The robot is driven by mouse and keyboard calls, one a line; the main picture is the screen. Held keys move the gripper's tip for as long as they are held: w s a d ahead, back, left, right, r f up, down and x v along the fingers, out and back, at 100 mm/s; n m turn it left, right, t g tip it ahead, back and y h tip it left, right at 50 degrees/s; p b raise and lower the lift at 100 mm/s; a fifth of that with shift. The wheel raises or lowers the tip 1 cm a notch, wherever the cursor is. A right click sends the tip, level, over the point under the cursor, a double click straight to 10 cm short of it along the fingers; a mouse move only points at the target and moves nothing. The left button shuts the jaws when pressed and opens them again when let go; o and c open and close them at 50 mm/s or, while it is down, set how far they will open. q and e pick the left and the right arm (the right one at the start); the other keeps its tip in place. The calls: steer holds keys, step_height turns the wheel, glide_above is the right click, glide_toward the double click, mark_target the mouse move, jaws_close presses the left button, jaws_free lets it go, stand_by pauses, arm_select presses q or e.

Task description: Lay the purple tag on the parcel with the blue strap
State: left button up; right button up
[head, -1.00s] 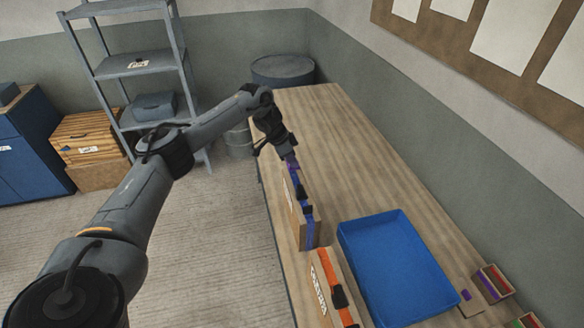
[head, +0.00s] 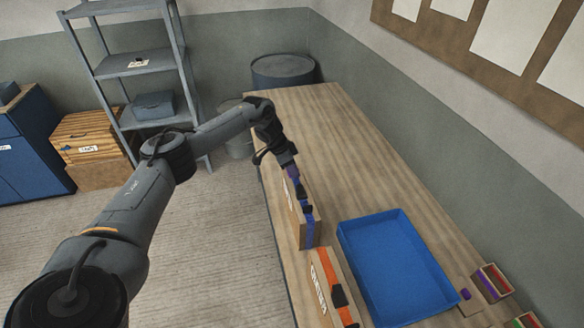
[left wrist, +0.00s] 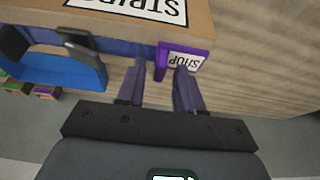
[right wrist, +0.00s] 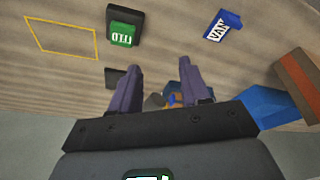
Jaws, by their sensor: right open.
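The parcel with the blue strap (head: 309,229) stands on the bench left of the blue tray; its strap has black buckles. In the left wrist view the parcel (left wrist: 40,17) shows a white "STRIPS" label. The purple tag (left wrist: 187,57), marked "SHOP", is at the parcel's edge beside the blue strap; whether it rests fully on it is unclear. My left gripper (head: 290,168) is over the parcel's far end. Its fingers (left wrist: 160,72) are apart, with the tag's upright purple tab between them. My right gripper (right wrist: 160,68) is open and empty, outside the head view.
A parcel with an orange strap (head: 321,270) stands nearer me. The blue tray (head: 400,265) is empty. Small boxes (head: 492,281) stand at right. The right wrist view shows a green tag (right wrist: 121,35), a blue "VAN" tag (right wrist: 222,26) and a yellow outline (right wrist: 60,36). The far bench is clear.

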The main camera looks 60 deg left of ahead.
arm_select(q)
steer(key=shift+r, duration=0.1)
steer(key=v, duration=1.2)
steer(key=shift+r, duration=0.15)
stand_by(0.3)
